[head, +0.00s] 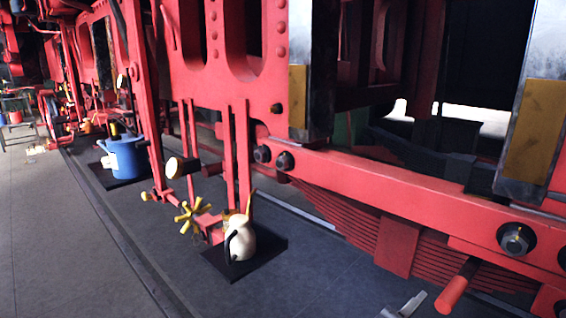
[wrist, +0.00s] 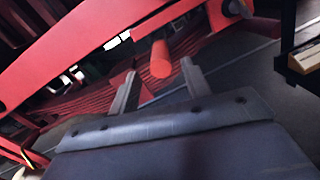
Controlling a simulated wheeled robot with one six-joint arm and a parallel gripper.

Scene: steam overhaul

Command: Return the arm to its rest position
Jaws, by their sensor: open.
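My gripper (wrist: 158,82) is open, with its two grey fingers spread apart in the wrist view. Nothing is held between them. The red end of a round bar (wrist: 160,58) shows in the gap just past the fingertips; I cannot tell how far off it is. In the head view part of my gripper (head: 404,306) shows at the bottom edge, left of the red bar (head: 457,287). The rest of my arm is out of that view.
The red locomotive frame (head: 400,178) with leaf springs (head: 340,215) runs along the right. A cream jug (head: 240,240) stands on a dark mat near a yellow handwheel (head: 193,215). A blue pot (head: 127,158) stands farther back.

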